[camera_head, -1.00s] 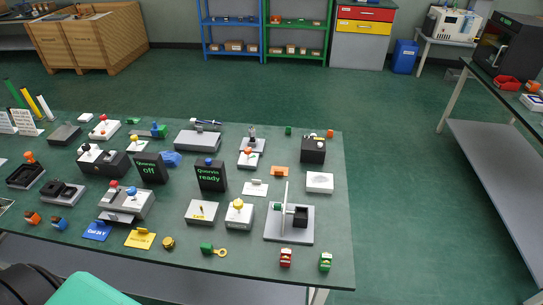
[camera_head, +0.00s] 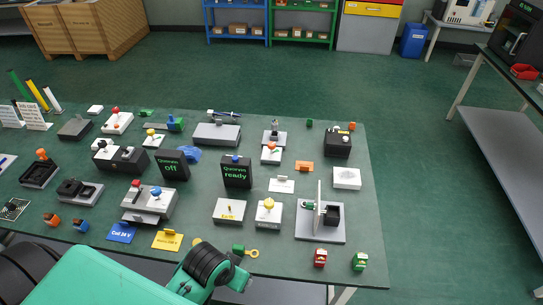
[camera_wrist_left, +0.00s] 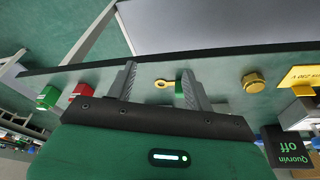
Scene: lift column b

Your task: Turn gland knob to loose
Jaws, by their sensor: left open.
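No part is readable as the gland knob. One candidate is the small green knob (camera_head: 308,205) on an upright white plate with a black box behind it, on a grey base (camera_head: 318,237). Another is a brass hex-shaped piece (camera_wrist_left: 253,82), partly hidden by my arm in the head view. My left gripper (camera_head: 240,273) is over the table's front edge. In the left wrist view its fingers (camera_wrist_left: 160,88) are spread and empty. A green piece with a yellow ring (camera_wrist_left: 164,84) appears between them, on the table beyond; it also shows in the head view (camera_head: 245,251).
Red (camera_head: 320,258) and green (camera_head: 359,262) small blocks stand at the table's front right. A yellow plate (camera_head: 167,240), a blue plate (camera_head: 121,233) and two dark "Quorvin" displays (camera_head: 236,172) are nearby. Several fixtures fill the table (camera_head: 375,240).

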